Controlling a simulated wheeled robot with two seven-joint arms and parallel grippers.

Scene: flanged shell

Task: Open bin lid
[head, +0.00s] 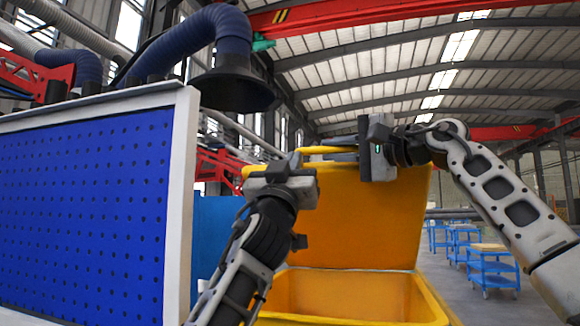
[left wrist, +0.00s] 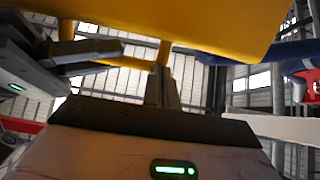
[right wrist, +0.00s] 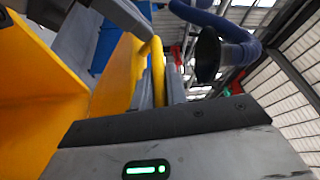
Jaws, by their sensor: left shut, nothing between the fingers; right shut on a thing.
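The yellow bin (head: 345,291) stands open in the head view. Its lid (head: 372,225) is raised, about upright at the back of the bin. A yellow bar handle (head: 325,150) runs along the lid's top edge and shows in the right wrist view (right wrist: 157,70). My right gripper (head: 364,145) is at the top edge of the lid, shut on the handle; the fingers are partly hidden. My left gripper (head: 293,162) is shut and empty, near the lid's upper left corner. The yellow lid also fills the top of the left wrist view (left wrist: 200,22).
A blue pegboard panel (head: 85,210) with a white frame stands close on the left, beside my left arm. A dark extraction hood (head: 232,88) hangs above. Blue carts (head: 490,265) stand at the right on open floor.

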